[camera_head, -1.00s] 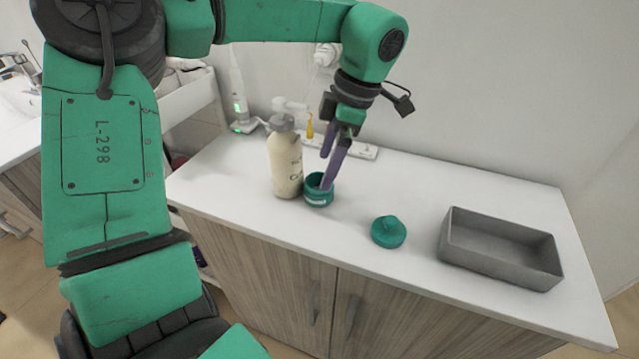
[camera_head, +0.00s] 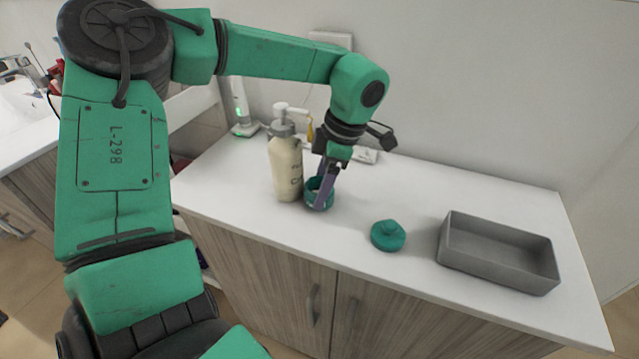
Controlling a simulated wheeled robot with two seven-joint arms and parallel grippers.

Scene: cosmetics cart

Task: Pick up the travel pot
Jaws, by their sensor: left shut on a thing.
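The travel pot (camera_head: 313,199) is a small open teal jar on the white countertop, right beside the cream pump bottle. My left gripper (camera_head: 322,190) comes down on it from above, with its purple fingers at the pot's rim. The gripper is shut on the pot, and its fingers hide part of the pot's opening and right side. I cannot tell whether the pot's base is off the counter. A teal lid (camera_head: 388,236) with a knob lies apart on the counter to the right. My right gripper is not in view.
The cream pump bottle (camera_head: 286,168) stands close on the pot's left. A grey open tray (camera_head: 498,253) sits at the right of the white countertop (camera_head: 350,232). A white device with a green light (camera_head: 241,112) stands at the back left, near the wall.

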